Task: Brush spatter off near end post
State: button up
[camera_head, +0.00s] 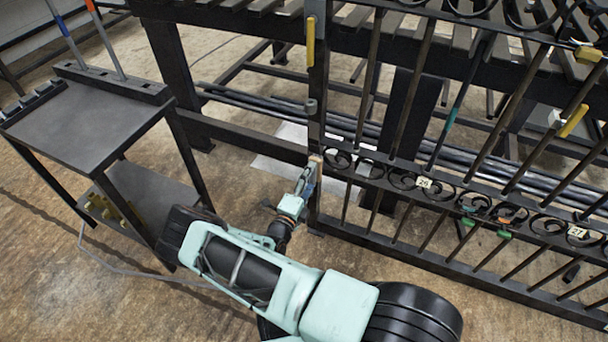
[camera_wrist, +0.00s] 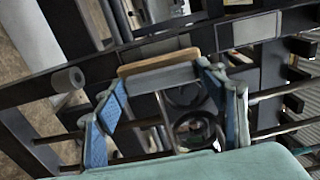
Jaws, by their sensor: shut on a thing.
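The near end post (camera_head: 317,75) is a dark upright at the left end of the scroll gate (camera_head: 450,195). It crosses the wrist view (camera_wrist: 110,68) as a slanting dark bar. My gripper (camera_head: 308,182) is at the post's lower part, level with the scroll band. In the wrist view its blue-padded fingers (camera_wrist: 168,95) are shut on a brush (camera_wrist: 158,62), a tan wooden strip with a grey body. The brush lies against or just in front of the post; contact is unclear. Pale grey patches (camera_wrist: 250,31) show on the post. I cannot make out the spatter itself.
A dark two-shelf cart (camera_head: 85,120) stands at left, with rods on top and yellowish blocks (camera_head: 105,208) below. A hinge barrel (camera_wrist: 68,78) sticks out of the post. Yellow pieces (camera_head: 311,42) and number tags (camera_head: 424,183) are on the gate.

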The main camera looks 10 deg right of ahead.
jog(key=shift+s+d, duration=0.1)
jog(key=shift+d, duration=0.1)
jog(key=v, duration=0.6)
jog(key=shift+p, duration=0.4)
jog(key=shift+a, duration=0.15)
jog(key=shift+v, duration=1.45)
